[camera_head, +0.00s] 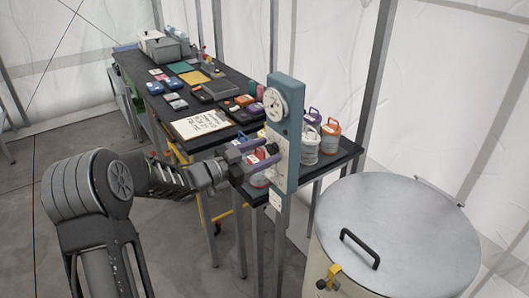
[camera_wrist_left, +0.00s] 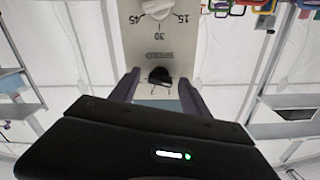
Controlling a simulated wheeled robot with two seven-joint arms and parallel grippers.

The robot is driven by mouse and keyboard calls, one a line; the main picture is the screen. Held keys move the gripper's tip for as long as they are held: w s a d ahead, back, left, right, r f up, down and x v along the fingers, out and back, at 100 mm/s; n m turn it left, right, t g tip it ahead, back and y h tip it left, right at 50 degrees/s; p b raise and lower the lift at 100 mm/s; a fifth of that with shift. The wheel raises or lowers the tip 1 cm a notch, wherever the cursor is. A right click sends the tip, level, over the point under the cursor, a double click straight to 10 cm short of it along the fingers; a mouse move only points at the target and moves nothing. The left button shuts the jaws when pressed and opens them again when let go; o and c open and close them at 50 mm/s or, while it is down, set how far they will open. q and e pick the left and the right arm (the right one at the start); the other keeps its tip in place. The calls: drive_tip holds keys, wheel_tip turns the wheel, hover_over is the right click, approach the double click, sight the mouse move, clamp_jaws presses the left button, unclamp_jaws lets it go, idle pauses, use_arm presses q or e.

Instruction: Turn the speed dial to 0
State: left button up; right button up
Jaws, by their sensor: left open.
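A tall teal control box with a pale front panel (camera_head: 285,150) stands upright at the table's near end. A round white dial (camera_head: 275,104) with a pale knob is at its top. In the left wrist view this dial (camera_wrist_left: 165,8) is cut by the top edge, with 15, 30 and 45 upside down around it. A small black knob or switch (camera_wrist_left: 159,75) sits on the panel past a label too small to read. My left gripper (camera_head: 265,154) is open in front of the lower panel. In the wrist view its fingers (camera_wrist_left: 158,85) appear on either side of the black part; contact cannot be told.
A black table (camera_head: 215,92) behind holds boxes, a paper sheet (camera_head: 201,124) and several coloured lidded jars (camera_head: 330,137) right beside the box. A large metal drum (camera_head: 400,225) with a black handle stands at the front right. The floor at left is clear.

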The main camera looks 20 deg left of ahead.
use_arm(q)
drive_tip(key=b+v, duration=0.1)
drive_tip(key=v, duration=0.6)
drive_tip(key=shift+s+a+b, duration=0.15)
drive_tip(key=shift+s+b, duration=0.2)
drive_tip(key=shift+b, duration=0.05)
drive_tip(key=w+a+f+n+y, duration=0.25)
drive_tip(key=f+n+y, duration=0.45)
drive_tip(key=f, duration=0.6)
drive_tip(key=s+d+f+n+g, duration=0.2)
drive_tip(key=s+d+f+g, duration=0.15)
drive_tip(key=f, duration=0.45)
drive_tip(key=s+d+f+n+g, duration=0.25)
drive_tip(key=d+f, duration=0.25)
drive_tip(key=f, duration=0.3)
drive_tip(key=s+d+f+g, duration=0.3)
drive_tip(key=s+d+f, duration=0.2)
drive_tip(key=s+d, duration=0.2)
drive_tip(key=s+d+f+g+h, duration=0.1)
drive_tip(key=s+d+f+g, duration=0.2)
drive_tip(key=s+d, duration=0.4)
drive_tip(key=s+d+f+g+h, duration=0.1)
drive_tip(key=s+d+f, duration=0.5)
drive_tip(key=s, duration=0.6)
drive_tip(key=shift+s+d+f+m+g, duration=0.35)
drive_tip(key=shift+d+g, duration=0.55)
drive_tip(key=shift+d, duration=0.2)
